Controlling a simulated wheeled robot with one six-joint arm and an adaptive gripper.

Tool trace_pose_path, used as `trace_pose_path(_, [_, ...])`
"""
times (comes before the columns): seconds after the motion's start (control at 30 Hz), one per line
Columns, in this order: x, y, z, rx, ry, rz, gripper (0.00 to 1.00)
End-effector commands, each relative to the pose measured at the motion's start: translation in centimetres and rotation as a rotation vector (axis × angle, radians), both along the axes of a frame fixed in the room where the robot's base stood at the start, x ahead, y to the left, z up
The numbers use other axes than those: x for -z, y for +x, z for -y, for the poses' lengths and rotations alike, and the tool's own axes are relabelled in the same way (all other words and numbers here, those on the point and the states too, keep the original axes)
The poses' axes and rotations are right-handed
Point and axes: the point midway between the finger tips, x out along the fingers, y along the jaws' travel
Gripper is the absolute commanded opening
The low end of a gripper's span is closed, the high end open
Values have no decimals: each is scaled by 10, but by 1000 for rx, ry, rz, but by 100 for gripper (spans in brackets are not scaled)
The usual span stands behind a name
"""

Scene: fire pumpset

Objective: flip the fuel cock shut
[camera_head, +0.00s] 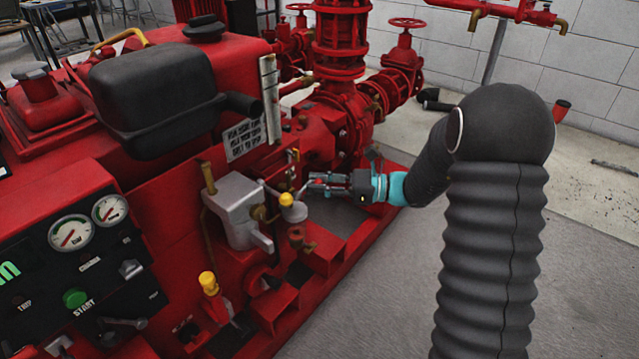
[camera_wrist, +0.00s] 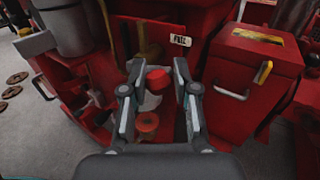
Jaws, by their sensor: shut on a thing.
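My gripper (camera_head: 308,186) reaches in from the right in the head view, beside the red engine block. In the wrist view its two fingers (camera_wrist: 158,72) stand on either side of a red knob (camera_wrist: 158,80), which I take as the handle of the fuel cock. The gripper is shut on it. A small pale label (camera_wrist: 180,41), which seems to read FUEL, is on the red panel just beyond the fingers. The exact contact and the cock's body are partly hidden by the fingers. In the head view the cock is too small to make out.
A yellow-topped grey fitting (camera_head: 287,199) stands just left of my gripper. A control panel with gauges (camera_head: 70,233) is at the left. A red box with a handle (camera_wrist: 255,70) stands right in the wrist view. Grey floor (camera_head: 375,290) is free at the right.

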Motion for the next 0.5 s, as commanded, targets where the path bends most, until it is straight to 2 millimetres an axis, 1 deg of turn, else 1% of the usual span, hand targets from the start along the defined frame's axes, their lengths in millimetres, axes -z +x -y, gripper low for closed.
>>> trace_pose_path(0.17, [1,-1,0,-5,51,-72,0])
trace_pose_path(0.33, [8,-1,0,-6,120,-160,0])
trace_pose_path(0.5, [13,-1,0,-6,162,-212,0])
